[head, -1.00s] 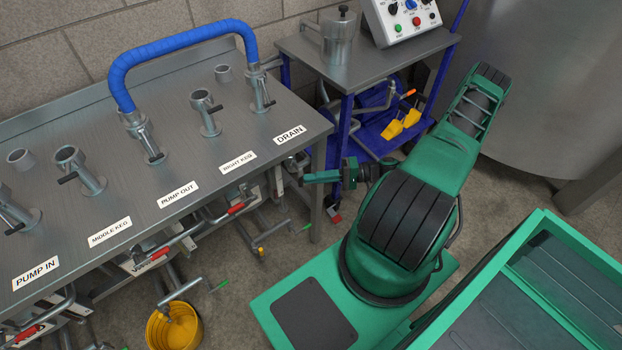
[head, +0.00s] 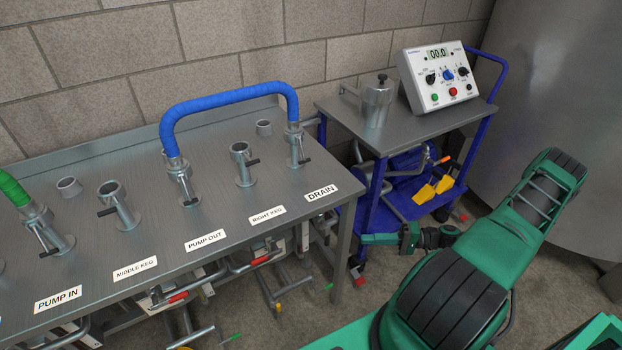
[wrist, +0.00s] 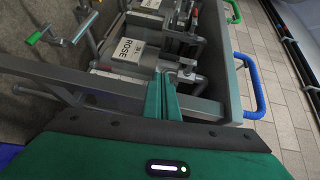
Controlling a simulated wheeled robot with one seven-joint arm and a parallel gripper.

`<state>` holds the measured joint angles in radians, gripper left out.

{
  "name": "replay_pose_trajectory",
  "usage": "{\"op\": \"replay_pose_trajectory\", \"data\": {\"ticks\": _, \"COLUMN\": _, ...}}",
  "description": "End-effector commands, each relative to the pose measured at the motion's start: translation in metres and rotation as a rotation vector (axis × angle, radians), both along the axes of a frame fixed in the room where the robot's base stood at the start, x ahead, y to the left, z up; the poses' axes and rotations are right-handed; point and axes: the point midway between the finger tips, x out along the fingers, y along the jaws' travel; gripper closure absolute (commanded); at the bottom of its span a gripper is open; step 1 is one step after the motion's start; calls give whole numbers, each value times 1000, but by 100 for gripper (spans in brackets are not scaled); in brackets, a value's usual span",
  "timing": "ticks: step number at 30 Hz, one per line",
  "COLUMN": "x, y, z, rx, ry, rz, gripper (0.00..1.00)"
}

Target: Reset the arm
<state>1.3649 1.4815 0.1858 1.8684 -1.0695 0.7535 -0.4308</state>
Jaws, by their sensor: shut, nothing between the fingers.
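My gripper (head: 368,239) is beside the right end of the steel table, below its top, at the end of my folded green arm. In the wrist view the two green fingers (wrist: 163,98) lie together, with nothing between them. Beyond the fingertips are the table's frame and piping under the top, with a white label ending in "ROSE" (wrist: 128,52).
The steel table (head: 130,220) carries several pipe stubs and a blue hose (head: 225,97) linking pump out and drain. A blue cart (head: 440,122) with a control box (head: 440,78) stands close behind my gripper. A large tank (head: 560,90) is at the right.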

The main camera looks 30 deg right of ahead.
Motion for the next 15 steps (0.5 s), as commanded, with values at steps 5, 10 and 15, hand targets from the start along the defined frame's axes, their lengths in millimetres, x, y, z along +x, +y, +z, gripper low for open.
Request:
{"op": "replay_pose_trajectory", "data": {"ticks": 5, "x": 0, "y": 1, "z": 1, "rx": -4, "ry": 4, "rz": 8, "gripper": 100}}
{"op": "replay_pose_trajectory", "data": {"ticks": 10, "x": -2, "y": 2, "z": 10, "rx": -60, "ry": 61, "rz": 73, "gripper": 100}}
{"op": "replay_pose_trajectory", "data": {"ticks": 15, "x": -7, "y": 1, "z": 31, "rx": -172, "ry": 178, "rz": 181, "gripper": 100}}
